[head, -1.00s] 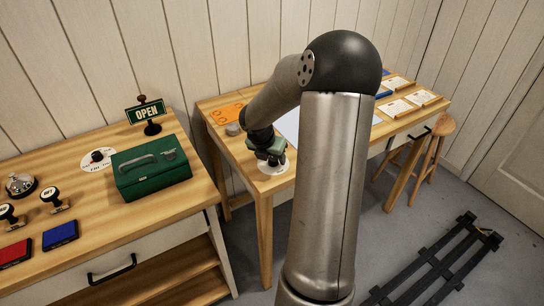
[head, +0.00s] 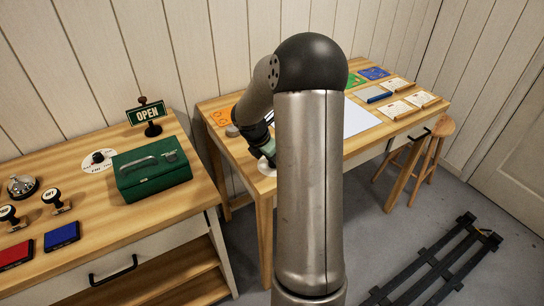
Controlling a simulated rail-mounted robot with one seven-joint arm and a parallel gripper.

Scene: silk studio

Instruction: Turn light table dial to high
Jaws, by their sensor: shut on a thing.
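The light table's white panel (head: 361,119) lies on the right-hand wooden table. A round white dial plate (head: 265,168) sits near that table's front left corner, mostly hidden behind my arm. My gripper (head: 268,155) is low over this plate, shut on the light table dial. My arm hides the fingertips and the dial's knob, so the dial's setting cannot be read.
The left table holds a green cash box (head: 151,169), an OPEN sign (head: 147,114), another black knob on a white plate (head: 98,157), stamps, ink pads and a bell. Orange, green and blue squares and framed cards lie on the right table. A stool (head: 433,155) stands beside it.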

